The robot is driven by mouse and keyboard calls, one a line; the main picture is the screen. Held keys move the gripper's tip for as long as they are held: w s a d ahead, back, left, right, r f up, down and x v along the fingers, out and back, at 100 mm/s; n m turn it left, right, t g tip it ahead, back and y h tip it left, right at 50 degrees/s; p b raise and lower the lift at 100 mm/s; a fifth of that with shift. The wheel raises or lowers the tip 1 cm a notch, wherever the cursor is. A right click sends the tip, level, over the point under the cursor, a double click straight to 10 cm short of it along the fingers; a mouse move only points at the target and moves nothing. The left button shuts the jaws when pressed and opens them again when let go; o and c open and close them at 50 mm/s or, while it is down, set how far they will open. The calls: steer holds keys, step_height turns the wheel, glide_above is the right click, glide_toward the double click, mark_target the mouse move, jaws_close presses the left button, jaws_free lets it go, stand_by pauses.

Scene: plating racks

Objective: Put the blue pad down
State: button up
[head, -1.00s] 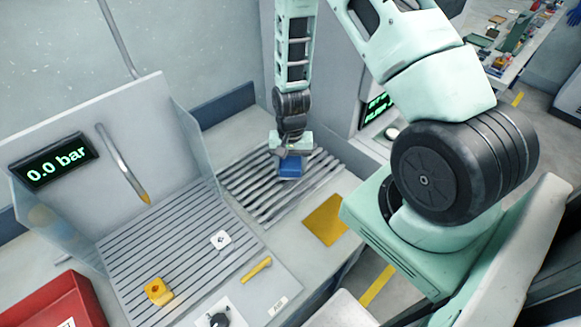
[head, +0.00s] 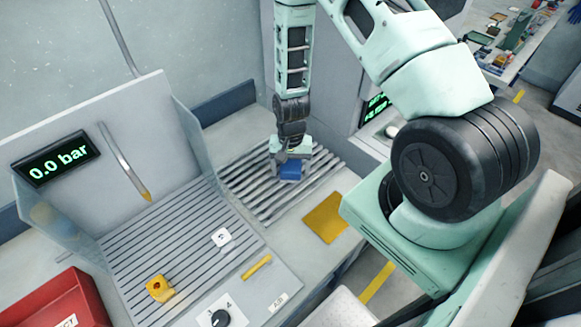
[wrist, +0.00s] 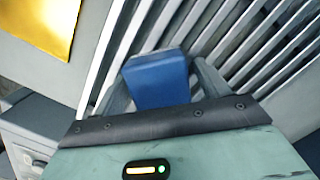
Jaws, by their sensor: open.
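The blue pad (head: 291,171) is a small blue block on the slatted grey rack (head: 262,196) at the back. In the wrist view the blue pad (wrist: 158,80) lies between the fingers of my gripper (wrist: 160,85), with the rack's slats (wrist: 255,50) around it. My gripper (head: 290,160) is low over the rack with its jaws open around the pad. The gripper body hides part of the pad, and I cannot tell whether a finger touches it.
A second slatted tray (head: 165,245) holds a yellow block (head: 160,289) and a white piece (head: 221,238). A yellow bar (head: 257,267) and a black knob (head: 220,318) are in front. A yellow plate (head: 325,218) lies right of the rack. A red bin (head: 62,305) stands at lower left.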

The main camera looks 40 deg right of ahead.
mark_target(291, 161)
steer(key=shift+r, duration=0.1)
step_height(291, 161, up, 11)
steer(key=w+d+b, duration=0.1)
steer(key=b, duration=0.3)
steer(key=s+a+r+n, duration=0.4)
steer(key=a+r+n, duration=0.45)
steer(key=a, duration=0.65)
steer(key=s+a+r+n, duration=0.4)
steer(key=s, duration=0.3)
steer(key=s+a+r+n+t, duration=0.1)
steer(key=s+a+r+n, duration=0.3)
steer(key=s, duration=0.3)
steer(key=shift+s+a+r, duration=0.25)
steer(key=shift+s, duration=0.15)
step_height(291, 161, down, 7)
steer(key=b, duration=0.7)
